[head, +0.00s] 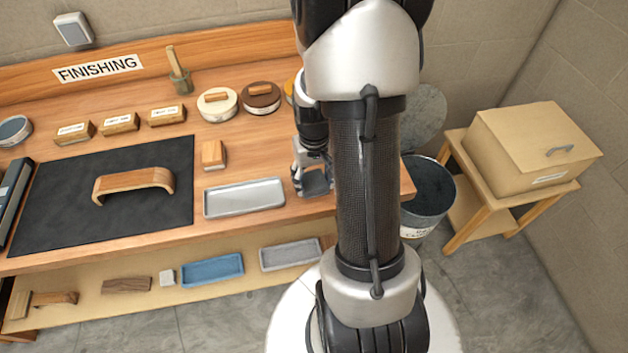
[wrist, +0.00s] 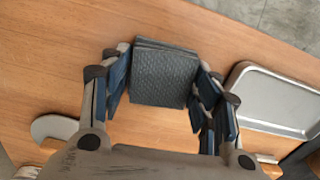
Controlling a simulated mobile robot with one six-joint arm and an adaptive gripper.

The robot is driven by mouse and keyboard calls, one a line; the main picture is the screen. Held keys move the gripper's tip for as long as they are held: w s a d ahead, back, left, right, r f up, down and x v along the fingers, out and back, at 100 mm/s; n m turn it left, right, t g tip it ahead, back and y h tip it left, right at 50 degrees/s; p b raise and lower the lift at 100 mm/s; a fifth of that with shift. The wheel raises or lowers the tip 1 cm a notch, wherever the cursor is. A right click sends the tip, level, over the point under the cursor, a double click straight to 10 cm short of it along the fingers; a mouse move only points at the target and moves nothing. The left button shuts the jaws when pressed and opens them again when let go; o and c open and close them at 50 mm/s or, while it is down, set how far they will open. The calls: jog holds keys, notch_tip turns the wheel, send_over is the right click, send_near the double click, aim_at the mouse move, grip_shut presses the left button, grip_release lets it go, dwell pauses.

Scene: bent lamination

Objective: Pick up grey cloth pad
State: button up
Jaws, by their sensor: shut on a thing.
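The grey cloth pad (wrist: 165,76) is a dark grey, textured, folded square in the wrist view. It sits between the two blue-padded fingers of my gripper (wrist: 163,88), which is shut on it. In the head view my gripper (head: 313,182) is low over the right end of the workbench, close to its front edge and just right of the metal tray. The pad is hard to make out there. I cannot tell whether it touches the bench top.
The metal tray (head: 245,198) lies close by; its rim also shows in the wrist view (wrist: 245,70). A wooden block (head: 213,154), round tins (head: 217,104) and a black mat (head: 120,220) with a bent wooden piece (head: 133,182) are on the bench. A bucket (head: 428,195) stands right.

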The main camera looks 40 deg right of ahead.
aim_at(314, 180)
jog(key=shift+r, duration=0.15)
notch_tip(314, 180, up, 20)
jog(key=p, duration=0.6)
jog(key=o, duration=0.4)
jog(key=shift+c, duration=0.2)
jog(key=c, duration=0.4)
